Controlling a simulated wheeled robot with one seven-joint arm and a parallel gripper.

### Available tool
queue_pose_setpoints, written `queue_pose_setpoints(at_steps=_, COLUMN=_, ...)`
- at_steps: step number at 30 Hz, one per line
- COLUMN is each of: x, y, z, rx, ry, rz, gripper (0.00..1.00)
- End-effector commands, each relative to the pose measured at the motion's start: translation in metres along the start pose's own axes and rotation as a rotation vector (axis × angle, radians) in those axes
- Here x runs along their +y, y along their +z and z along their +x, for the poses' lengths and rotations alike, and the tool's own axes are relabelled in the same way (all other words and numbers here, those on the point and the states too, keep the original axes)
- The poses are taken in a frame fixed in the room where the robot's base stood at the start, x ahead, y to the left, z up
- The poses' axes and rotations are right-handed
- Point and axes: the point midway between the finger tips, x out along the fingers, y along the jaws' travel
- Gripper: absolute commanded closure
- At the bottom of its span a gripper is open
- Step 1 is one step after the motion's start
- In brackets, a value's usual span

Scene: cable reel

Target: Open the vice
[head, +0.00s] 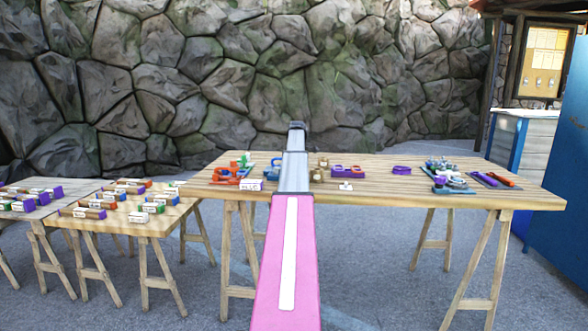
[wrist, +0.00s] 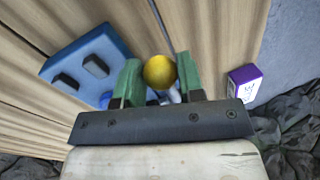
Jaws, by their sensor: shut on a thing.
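In the wrist view my gripper (wrist: 157,78) has green fingertips and is shut on a round yellow knob (wrist: 159,71). A pale blue part shows below the knob, mostly hidden by the fingers. To the left lies a blue plate (wrist: 75,50) with two dark blocks on it; whether it belongs to the vice, I cannot tell. In the head view my arm reaches over the long table and hides the gripper and what it holds. No vice can be clearly made out there.
The long wooden table (head: 420,192) carries red parts (head: 228,173), a purple piece (head: 348,171) and a teal cluster (head: 447,178). A purple box with a white label (wrist: 243,82) lies right of my gripper. A lower table (head: 150,222) with several small blocks stands at left.

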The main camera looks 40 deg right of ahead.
Motion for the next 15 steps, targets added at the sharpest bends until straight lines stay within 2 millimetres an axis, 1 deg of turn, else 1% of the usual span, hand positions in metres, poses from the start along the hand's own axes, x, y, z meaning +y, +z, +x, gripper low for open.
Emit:
queue_pose_setpoints(at_steps=6, x=0.0023, y=-0.0015, z=-0.0008, rx=-0.005, ry=-0.001, rz=-0.033, gripper=1.0)
queue_pose_setpoints(at_steps=15, x=0.0032, y=-0.0017, z=-0.001, rx=-0.005, ry=0.001, rz=-0.036, gripper=1.0)
